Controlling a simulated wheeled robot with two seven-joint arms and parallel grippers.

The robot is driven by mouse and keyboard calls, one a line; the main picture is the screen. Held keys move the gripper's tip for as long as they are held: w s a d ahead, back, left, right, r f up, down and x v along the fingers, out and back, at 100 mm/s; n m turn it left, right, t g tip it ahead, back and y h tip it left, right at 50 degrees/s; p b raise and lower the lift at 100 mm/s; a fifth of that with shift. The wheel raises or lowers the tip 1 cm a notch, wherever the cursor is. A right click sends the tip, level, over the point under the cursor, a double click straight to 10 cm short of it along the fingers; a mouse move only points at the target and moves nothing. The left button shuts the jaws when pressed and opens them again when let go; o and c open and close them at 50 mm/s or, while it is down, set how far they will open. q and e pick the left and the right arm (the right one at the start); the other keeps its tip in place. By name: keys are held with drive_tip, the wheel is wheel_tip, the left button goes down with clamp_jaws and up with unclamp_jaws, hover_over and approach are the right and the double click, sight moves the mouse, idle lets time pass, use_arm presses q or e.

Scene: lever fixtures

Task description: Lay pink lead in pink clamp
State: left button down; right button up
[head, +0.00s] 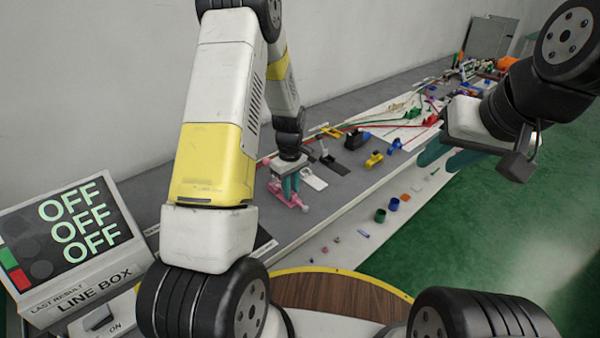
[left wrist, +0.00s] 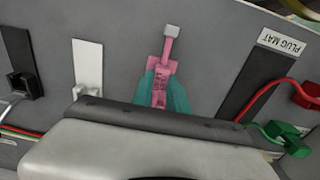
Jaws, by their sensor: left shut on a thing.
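My left gripper (head: 291,185) points down at the grey bench, its teal fingers shut on a pink fixture, which looks like the pink clamp (head: 292,200). In the left wrist view the teal fingers (left wrist: 160,95) lie on both sides of the pink clamp (left wrist: 166,67). A pale block (left wrist: 171,30) sits at its far end. I cannot make out a pink lead for certain in either view. My right gripper (head: 448,156) is over the green floor, right of the bench, its teal fingers apart and empty.
A white plate (left wrist: 88,70) and a dark plug mat (left wrist: 250,83) flank the clamp. Red (left wrist: 307,94) and green (left wrist: 290,138) connectors with cables lie at right. Small coloured parts, including a green cup (head: 380,215), stand on the pale front strip. The line box (head: 75,250) is at left.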

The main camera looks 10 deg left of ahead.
use_arm(q)
drive_tip(key=c, duration=0.7)
unclamp_jaws()
drive_tip(key=shift+c, duration=0.2)
drive_tip(key=shift+r, duration=0.1)
drive_tip(key=shift+r, duration=3.4)
